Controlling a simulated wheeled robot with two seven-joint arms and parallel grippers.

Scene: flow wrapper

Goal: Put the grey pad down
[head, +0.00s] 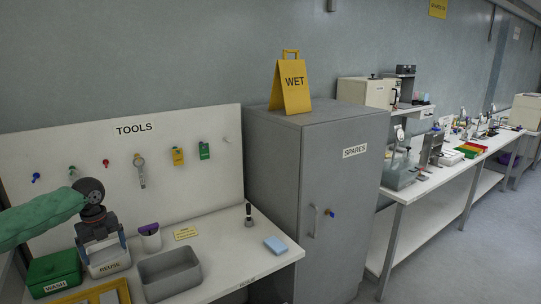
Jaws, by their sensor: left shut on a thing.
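My left gripper (101,245) hangs down over the white bin marked REUSE (108,266) at the left of the bench. It is shut on the grey pad, which shows only as a small grey patch between the fingers, mostly hidden by the gripper and the bin's rim. I cannot tell whether the pad touches the bin. My right gripper is not in view.
A green WASH box (54,272) stands left of the bin, a cup (150,238) and an open grey tray (169,273) to its right. A yellow frame (95,296) lies in front. A light blue block (276,245) lies at right, near free bench top.

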